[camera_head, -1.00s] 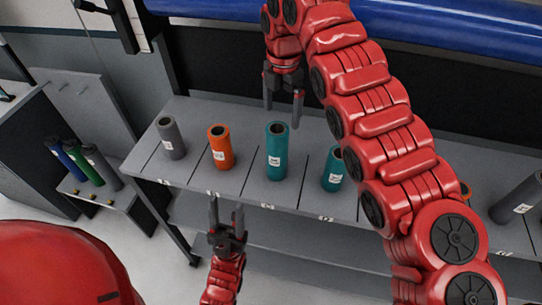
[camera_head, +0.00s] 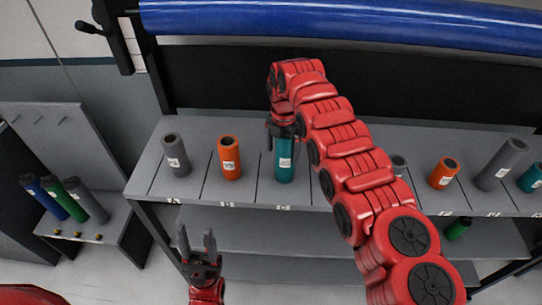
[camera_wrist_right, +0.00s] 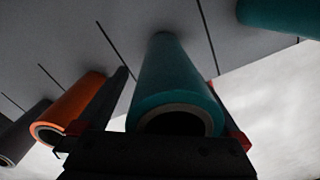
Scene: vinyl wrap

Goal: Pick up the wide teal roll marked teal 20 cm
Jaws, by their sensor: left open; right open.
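A tall teal roll (camera_head: 284,170) with a white label stands upright on the grey shelf; its label is too small to read. My right gripper (camera_head: 283,135) is open at the top of this roll. In the right wrist view the roll (camera_wrist_right: 172,75) lies between the two dark fingers, its open end close to the palm. A visible gap to either finger is hard to judge. Another teal roll (camera_wrist_right: 280,15) shows in that view's upper right corner. My left gripper (camera_head: 197,248) is open and empty, in front of and below the shelf.
Grey (camera_head: 175,155) and orange (camera_head: 229,157) rolls stand to the left, in marked slots. Another orange (camera_head: 443,172), a large grey (camera_head: 500,165) and a teal roll (camera_head: 532,178) stand to the right. A blue roll (camera_head: 340,25) spans the back.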

